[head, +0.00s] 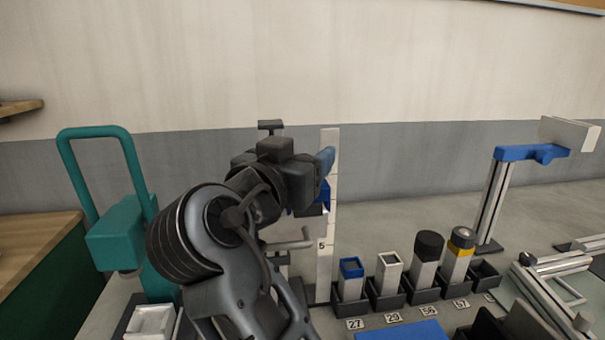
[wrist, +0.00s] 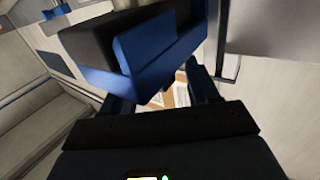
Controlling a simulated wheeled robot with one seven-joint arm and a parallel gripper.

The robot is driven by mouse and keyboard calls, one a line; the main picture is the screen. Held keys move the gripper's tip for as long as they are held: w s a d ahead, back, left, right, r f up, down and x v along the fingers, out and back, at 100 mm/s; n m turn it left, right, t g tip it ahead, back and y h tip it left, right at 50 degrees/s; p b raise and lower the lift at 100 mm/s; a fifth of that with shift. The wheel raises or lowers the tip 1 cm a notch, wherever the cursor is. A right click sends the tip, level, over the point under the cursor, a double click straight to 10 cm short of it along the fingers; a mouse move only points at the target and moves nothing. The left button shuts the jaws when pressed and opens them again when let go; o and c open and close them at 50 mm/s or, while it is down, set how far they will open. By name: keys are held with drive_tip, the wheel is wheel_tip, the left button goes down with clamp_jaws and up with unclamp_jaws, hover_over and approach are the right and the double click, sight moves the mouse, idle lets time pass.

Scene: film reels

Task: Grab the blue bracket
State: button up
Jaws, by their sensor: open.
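In the wrist view, a blue bracket (wrist: 150,50) with a dark block at its upper left fills the upper middle, very close to the camera. My gripper (wrist: 162,94) is open, with its dark blue fingers just below the bracket. The bracket overlaps the finger ends in this view, so I cannot tell whether they touch it. In the head view, a blue part (head: 325,194) shows beside the white scale post, partly behind my wrist. It appears to be the same bracket. My arm covers much of the gripper there.
A white numbered scale post (head: 324,260) stands right behind my wrist. Several square tubes in black holders, including a blue-topped one (head: 351,268), stand at lower right. A teal handled device (head: 115,232) stands left. Another blue arm (head: 530,153) tops a metal post at right.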

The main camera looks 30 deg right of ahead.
clamp_jaws()
idle(0.6)
drive_tip(key=shift+r, duration=0.1)
